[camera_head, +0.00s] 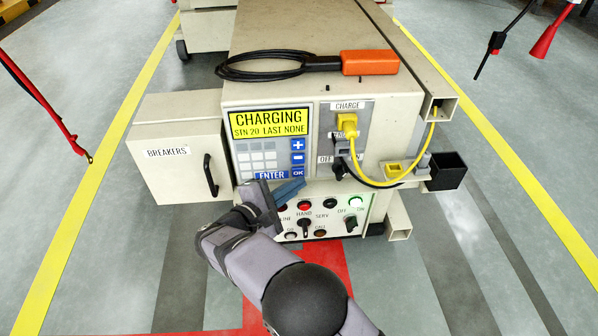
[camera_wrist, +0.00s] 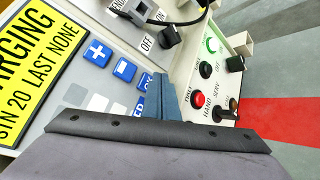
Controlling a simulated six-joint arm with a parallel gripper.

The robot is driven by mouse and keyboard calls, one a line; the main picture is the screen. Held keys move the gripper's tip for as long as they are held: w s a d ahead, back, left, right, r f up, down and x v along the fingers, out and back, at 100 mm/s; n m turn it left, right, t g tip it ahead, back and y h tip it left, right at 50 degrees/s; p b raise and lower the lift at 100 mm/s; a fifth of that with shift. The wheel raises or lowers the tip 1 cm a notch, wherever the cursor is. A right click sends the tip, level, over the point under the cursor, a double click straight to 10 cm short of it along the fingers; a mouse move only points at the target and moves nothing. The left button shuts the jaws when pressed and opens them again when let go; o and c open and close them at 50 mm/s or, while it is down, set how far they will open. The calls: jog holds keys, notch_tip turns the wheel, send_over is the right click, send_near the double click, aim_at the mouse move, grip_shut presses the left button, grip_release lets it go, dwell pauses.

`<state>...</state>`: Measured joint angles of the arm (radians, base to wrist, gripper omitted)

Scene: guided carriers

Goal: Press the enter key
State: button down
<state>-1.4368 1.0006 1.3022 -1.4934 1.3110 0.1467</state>
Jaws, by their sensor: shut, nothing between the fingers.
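The blue ENTER key (camera_head: 271,175) is at the bottom of the keypad panel on the carrier's front, below the grey keys and left of the OK key (camera_head: 298,171). In the wrist view, the OK key (camera_wrist: 146,82) is partly covered by my fingers, and a blue key edge beside it seems to be ENTER (camera_wrist: 140,107). My gripper (camera_head: 290,190) is shut and empty, its blue-grey fingers just below and right of ENTER. Its fingers (camera_wrist: 164,94) also show in the wrist view. I cannot tell whether they touch the panel. The yellow display (camera_head: 268,122) reads CHARGING, STN 20 LAST NONE.
Below the keypad is a switch row with a red button (camera_head: 304,206) and a lit green button (camera_head: 356,201). The breaker box (camera_head: 175,160) juts out at left with a black handle. A yellow charge plug (camera_head: 347,124) and cable are at right. An orange pendant (camera_head: 370,62) lies on top.

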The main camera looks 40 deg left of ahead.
jog(key=shift+s+d, duration=0.2)
jog(key=shift+s, duration=0.05)
jog(key=shift+s+d+p, duration=0.95)
jog(key=shift+s+d, duration=1.1)
jog(key=shift+d, duration=0.05)
jog(key=w+d+r+m+g+h+p, duration=0.3)
jog(key=w+d+m+g, duration=0.15)
jog(key=d, duration=0.75)
jog(key=w+d+r+m+g+h+p, duration=0.25)
jog(key=w+d+h+p, duration=0.2)
jog(key=d, duration=0.85)
jog(key=s+d+r+m+g+y+p, duration=0.2)
jog(key=s+d+m+g+p, duration=0.15)
jog(key=d, duration=0.35)
jog(key=s+d+r+m+g+y+p, duration=0.1)
jog(key=s+d+r+m+g+p, duration=0.15)
jog(key=s+d+m, duration=0.35)
jog(key=s+d+r+m+g+y+p, duration=0.1)
jog(key=d+r+m+g+y+p, duration=0.2)
jog(key=d, duration=0.4)
jog(key=s+d+r+m+p, duration=0.1)
jog(key=r+m+p, duration=0.1)
jog(key=r+p, duration=1.8)
jog(key=s+d+r+m+y+p, duration=0.1)
jog(key=s+r+m+p, duration=0.1)
jog(key=r+p, duration=1.8)
jog(key=shift+s+r+m+t, duration=0.15)
jog(key=shift+m+t, duration=0.15)
jog(key=shift+m, duration=0.25)
